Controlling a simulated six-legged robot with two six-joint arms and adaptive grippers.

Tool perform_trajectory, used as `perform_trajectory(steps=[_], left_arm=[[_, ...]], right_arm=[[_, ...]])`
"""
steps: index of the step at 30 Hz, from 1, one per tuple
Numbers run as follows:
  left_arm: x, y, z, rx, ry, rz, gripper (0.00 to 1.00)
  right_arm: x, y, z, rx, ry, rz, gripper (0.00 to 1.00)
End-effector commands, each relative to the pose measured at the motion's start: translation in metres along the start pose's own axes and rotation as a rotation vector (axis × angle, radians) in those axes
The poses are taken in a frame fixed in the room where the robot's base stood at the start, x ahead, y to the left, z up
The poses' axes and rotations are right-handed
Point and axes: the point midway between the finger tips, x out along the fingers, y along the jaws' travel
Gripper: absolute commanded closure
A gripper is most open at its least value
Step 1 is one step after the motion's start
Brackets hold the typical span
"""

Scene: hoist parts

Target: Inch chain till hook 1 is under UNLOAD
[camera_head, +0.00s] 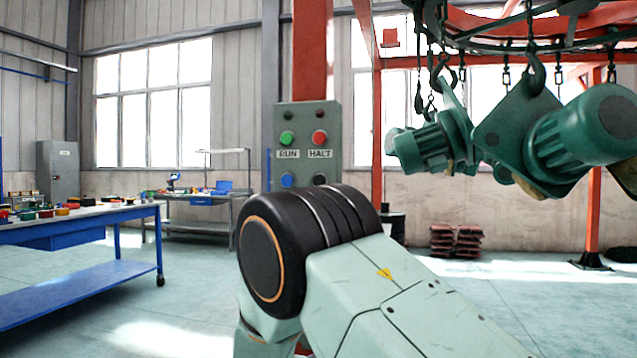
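A grey-green control box (332,112) is fixed to a post at centre. It has a green RUN button (287,138) and a red HALT button (319,137). Below them are a blue button (287,180) and a dark button (320,179), close above my arm's black joint. Overhead at right, a chain conveyor (528,42) carries dark hooks. One hook (536,75) holds a large green motor unit (590,135); another hook (441,70) holds a smaller green unit (428,147). No hook number or UNLOAD sign is readable. My arm fills the lower middle; neither gripper shows.
A blue workbench (80,220) with small parts stands at left, a second bench (200,197) behind it. A grey cabinet (58,172) stands by the wall. Red posts (593,200) carry the conveyor. Dark red stacked items (455,241) lie on the floor at right.

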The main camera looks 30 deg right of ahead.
Motion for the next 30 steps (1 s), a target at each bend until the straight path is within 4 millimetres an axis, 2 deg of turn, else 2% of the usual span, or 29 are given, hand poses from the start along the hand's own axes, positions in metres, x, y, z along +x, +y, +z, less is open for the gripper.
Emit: perform_trajectory(steps=[2,23,30], left_arm=[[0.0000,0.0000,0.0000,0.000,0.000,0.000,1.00],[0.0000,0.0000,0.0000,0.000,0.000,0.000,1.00],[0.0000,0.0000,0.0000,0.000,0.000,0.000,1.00]], right_arm=[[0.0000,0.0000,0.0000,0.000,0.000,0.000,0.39],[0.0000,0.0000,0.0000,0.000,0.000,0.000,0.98],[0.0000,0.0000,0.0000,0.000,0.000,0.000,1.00]])
